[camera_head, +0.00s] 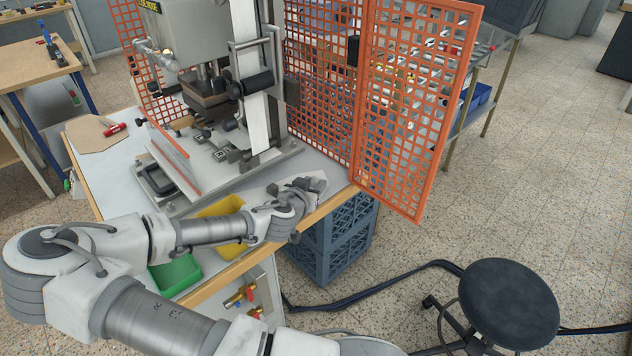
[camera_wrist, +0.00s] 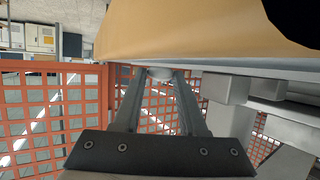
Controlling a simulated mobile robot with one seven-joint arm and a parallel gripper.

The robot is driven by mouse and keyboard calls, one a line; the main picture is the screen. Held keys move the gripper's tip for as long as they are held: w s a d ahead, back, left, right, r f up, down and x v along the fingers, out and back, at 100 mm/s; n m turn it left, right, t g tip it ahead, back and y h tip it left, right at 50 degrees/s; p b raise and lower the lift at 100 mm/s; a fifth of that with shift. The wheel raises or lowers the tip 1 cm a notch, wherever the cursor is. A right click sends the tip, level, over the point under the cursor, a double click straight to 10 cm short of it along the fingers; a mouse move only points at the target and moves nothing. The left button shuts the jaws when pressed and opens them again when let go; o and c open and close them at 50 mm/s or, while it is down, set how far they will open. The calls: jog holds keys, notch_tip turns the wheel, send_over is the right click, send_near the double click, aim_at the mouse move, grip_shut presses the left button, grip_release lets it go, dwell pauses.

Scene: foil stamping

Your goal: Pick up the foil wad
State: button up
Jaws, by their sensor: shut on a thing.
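My gripper (camera_head: 300,188) is low over the right front part of the white worktable (camera_head: 238,197), beside the stamping press. In the wrist view my gripper (camera_wrist: 160,80) has its two fingers drawn in toward a small pale grey lump, the foil wad (camera_wrist: 160,73), and is shut on it. Only a small part of the wad shows between the fingertips. In the head view my wrist and fingers cover that spot, so I cannot make the wad out there. I cannot tell whether it touches the table.
The press (camera_head: 205,85) stands close behind my gripper. An orange mesh guard (camera_head: 410,100) rises to the right. Yellow (camera_head: 222,212) and green (camera_head: 175,273) bins sit at the front edge. Blue crates (camera_head: 335,240) and a black stool (camera_head: 508,303) stand on the floor.

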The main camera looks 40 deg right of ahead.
grip_shut()
jog(key=shift+r, duration=0.15)
notch_tip(320, 180, up, 10)
jog(key=p, duration=0.1)
dwell(0.7)
